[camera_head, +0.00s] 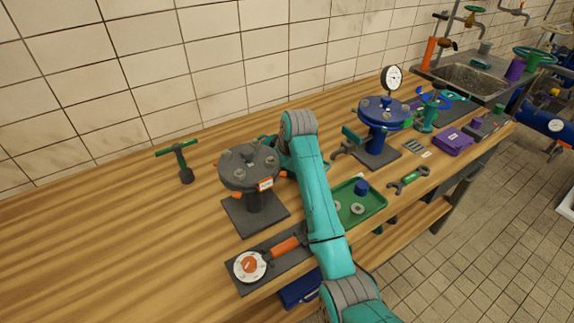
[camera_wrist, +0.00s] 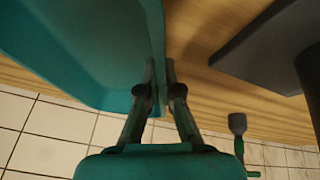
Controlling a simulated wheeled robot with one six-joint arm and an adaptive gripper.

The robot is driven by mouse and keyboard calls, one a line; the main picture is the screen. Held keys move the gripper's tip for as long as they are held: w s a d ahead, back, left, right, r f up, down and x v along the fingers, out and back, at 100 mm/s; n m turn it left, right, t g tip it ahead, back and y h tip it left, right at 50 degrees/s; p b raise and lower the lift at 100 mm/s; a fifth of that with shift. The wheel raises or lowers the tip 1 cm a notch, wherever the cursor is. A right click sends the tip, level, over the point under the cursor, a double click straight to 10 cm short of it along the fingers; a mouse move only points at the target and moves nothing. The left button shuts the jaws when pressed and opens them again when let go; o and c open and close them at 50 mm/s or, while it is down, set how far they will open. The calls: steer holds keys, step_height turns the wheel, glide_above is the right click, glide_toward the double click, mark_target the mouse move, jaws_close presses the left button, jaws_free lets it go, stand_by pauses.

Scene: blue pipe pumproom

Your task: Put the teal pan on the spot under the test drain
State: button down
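The teal pan (camera_wrist: 85,45) fills the upper left of the wrist view, close to the camera. My gripper (camera_wrist: 161,80) has its two fingers on either side of the pan's wall, and they look shut on it. In the head view my arm and the grey flanged stand (camera_head: 250,170) hide the gripper and most or all of the pan. A bit of teal shows behind the stand, but I cannot tell whether it is pan or arm. I cannot clearly make out the test drain or the spot under it.
The stand's dark base plate (camera_wrist: 265,50) is right of the pan. A green T-handled tool (camera_head: 180,158) stands left of the stand. A gauge wrench (camera_head: 252,265), a green tray (camera_head: 372,192) and a blue flanged vessel (camera_head: 380,115) are also on the bench. The bench's left is clear.

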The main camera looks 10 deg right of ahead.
steer(key=d, duration=0.2)
steer(key=w+d, duration=0.1)
steer(key=shift+f, duration=0.55)
steer(key=c, duration=1.8)
jaws_free()
steer(key=shift+f, duration=0.15)
steer(key=o, duration=0.5)
